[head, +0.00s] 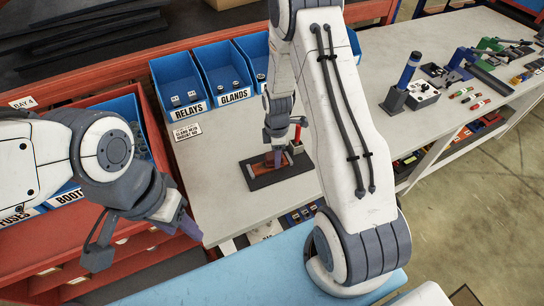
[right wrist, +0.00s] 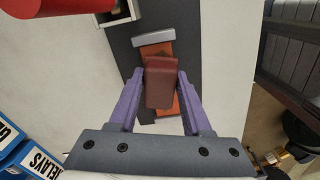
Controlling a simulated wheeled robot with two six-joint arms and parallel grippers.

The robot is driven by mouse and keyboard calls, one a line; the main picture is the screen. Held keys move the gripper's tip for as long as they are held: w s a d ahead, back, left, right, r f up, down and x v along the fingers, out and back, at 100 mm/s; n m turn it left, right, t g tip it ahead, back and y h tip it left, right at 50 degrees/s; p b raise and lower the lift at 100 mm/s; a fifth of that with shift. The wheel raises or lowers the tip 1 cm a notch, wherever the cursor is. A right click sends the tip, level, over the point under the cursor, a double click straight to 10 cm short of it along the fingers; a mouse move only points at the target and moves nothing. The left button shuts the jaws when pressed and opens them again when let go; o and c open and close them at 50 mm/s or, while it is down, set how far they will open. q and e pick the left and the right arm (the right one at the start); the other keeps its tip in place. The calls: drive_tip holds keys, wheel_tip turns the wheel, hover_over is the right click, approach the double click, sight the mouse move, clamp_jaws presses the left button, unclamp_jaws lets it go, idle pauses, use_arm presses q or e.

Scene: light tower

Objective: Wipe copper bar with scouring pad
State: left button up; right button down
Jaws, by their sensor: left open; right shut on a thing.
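The scouring pad (right wrist: 160,82), a reddish-brown block, is held between the purple fingers of my right gripper (right wrist: 160,78). The orange copper bar (right wrist: 189,100) lies directly beneath it, partly covered by the pad. A grey block (right wrist: 153,38) sits across the bar's far end. The bar lies on a dark board (right wrist: 133,25). In the head view, my right gripper (head: 277,152) is low over the dark board (head: 262,182). I cannot tell whether the pad touches the bar. My left gripper (head: 186,222) is open and empty, off the bench's near left corner.
A red-topped item (head: 298,132) stands close behind the board; its red part (right wrist: 60,6) is near in the wrist view. Blue bins (head: 180,80) line the bench's back left. Bare bench (head: 220,195) lies left of the board.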

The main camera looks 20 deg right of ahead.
sight(264, 168)
drive_tip(key=shift+d+f, duration=0.1)
drive_tip(key=shift+d, duration=1.5)
drive_tip(key=shift+w+d, duration=0.1)
drive_tip(key=shift+d, duration=1.55)
drive_tip(key=shift+a+r+p, duration=0.2)
drive_tip(key=shift+a+p, duration=0.15)
drive_tip(key=shift+a, duration=1.55)
drive_tip(key=shift+a+f, duration=0.15)
drive_tip(key=shift+a, duration=1.45)
drive_tip(key=shift+a+f, duration=0.15)
drive_tip(key=shift+a, duration=1.45)
drive_tip(key=shift+s+a+f, duration=0.1)
drive_tip(key=shift+s+a, duration=0.2)
drive_tip(key=shift+a, duration=0.15)
drive_tip(key=shift+w+d+r+p, duration=0.1)
drive_tip(key=shift+r+p, duration=1.05)
drive_tip(key=shift+r, duration=0.4)
drive_tip(key=shift+w+d+r+p, duration=0.1)
drive_tip(key=shift+r+p, duration=1.05)
drive_tip(key=shift+r, duration=0.4)
drive_tip(key=shift+a, duration=0.1)
